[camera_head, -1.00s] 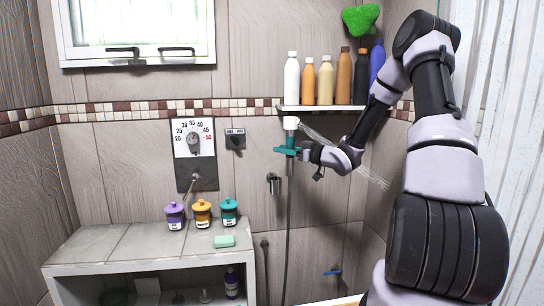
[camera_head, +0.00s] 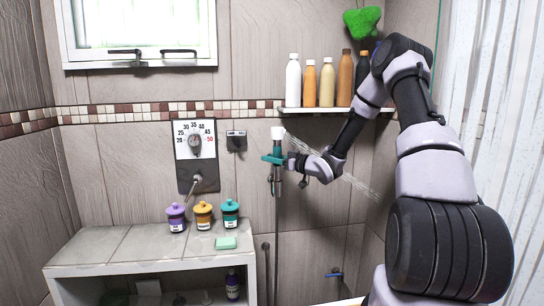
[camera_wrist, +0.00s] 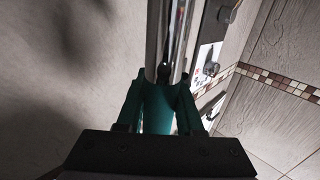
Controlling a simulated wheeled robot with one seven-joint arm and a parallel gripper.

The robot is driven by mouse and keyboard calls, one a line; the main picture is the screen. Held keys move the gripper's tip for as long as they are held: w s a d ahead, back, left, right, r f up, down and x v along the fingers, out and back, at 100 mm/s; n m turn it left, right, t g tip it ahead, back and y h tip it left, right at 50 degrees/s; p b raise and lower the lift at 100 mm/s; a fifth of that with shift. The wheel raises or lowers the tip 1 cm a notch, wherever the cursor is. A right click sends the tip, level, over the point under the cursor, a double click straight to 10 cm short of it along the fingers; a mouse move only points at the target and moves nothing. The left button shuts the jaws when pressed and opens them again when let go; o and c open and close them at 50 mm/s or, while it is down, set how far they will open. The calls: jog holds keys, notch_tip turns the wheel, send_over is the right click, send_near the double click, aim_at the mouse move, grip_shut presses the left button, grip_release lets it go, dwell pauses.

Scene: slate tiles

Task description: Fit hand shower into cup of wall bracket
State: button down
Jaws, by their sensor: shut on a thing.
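The hand shower (camera_head: 278,133) is upright, its white head at the top, with water spraying from it to the right. My gripper (camera_head: 274,159) is shut on its handle below the head, with teal fingers on both sides. In the wrist view my gripper (camera_wrist: 158,105) closes around the handle, and a shiny chrome length (camera_wrist: 168,40) extends beyond it. The chrome wall bracket (camera_head: 271,181) is just below my gripper, partly covered by the lower handle. I cannot tell whether the handle end is in its cup or in front of it.
A shelf (camera_head: 318,110) with several bottles is just above right of the shower head. A dial panel (camera_head: 196,150) and a small switch plate (camera_head: 236,140) are on the wall to the left. A bench (camera_head: 130,248) with three jars and soap stands lower left.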

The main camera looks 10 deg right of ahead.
jog(key=shift+f, duration=0.45)
jog(key=shift+f, duration=0.15)
jog(key=c, duration=0.5)
grip_release()
jog(key=shift+c, duration=0.2)
